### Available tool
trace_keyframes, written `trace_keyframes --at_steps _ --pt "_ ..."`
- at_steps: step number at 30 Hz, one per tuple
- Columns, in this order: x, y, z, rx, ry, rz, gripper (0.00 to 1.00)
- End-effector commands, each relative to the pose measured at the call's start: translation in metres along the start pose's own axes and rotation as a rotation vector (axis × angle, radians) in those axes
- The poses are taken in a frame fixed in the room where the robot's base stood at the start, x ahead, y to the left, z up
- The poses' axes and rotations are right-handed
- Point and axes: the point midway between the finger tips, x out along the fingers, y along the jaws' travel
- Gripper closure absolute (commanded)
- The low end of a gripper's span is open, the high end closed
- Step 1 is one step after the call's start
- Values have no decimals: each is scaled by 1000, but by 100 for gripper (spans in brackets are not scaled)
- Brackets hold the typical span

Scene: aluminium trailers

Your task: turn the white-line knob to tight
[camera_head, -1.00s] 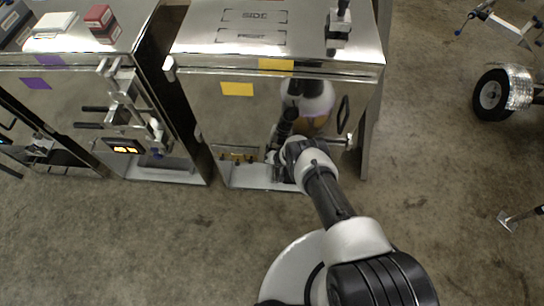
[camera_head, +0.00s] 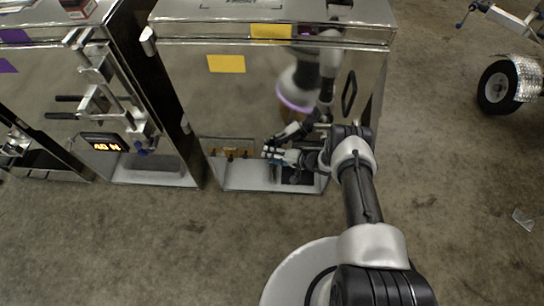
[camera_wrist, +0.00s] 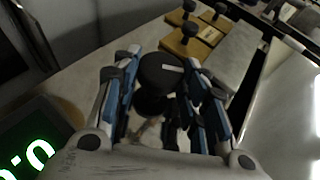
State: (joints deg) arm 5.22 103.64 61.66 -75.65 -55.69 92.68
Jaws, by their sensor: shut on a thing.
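The white-line knob (camera_wrist: 160,72) is a round black knob with a short white line on its top, pointing to the right in the wrist view. My gripper (camera_wrist: 158,85) is shut on it, with one blue-and-grey finger on each side. The fingers and knob hide most of what lies below the top. In the head view my gripper (camera_head: 268,153) reaches leftward into the low recess (camera_head: 258,180) of the middle metal cabinet; the knob cannot be made out there.
Several black knobs on brass-coloured blocks (camera_wrist: 186,45) stand just beyond the fingers. A left cabinet (camera_head: 155,177) has handles and an orange display (camera_head: 103,143).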

Motion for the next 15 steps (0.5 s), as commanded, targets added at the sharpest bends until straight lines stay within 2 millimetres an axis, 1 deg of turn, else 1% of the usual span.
trace_keyframes --at_steps 1,7,15 --pt "1 4 6 15 -7 -22 84" --pt "1 5 5 48 -7 -103 84" --pt "0 5 6 65 -11 -145 84"
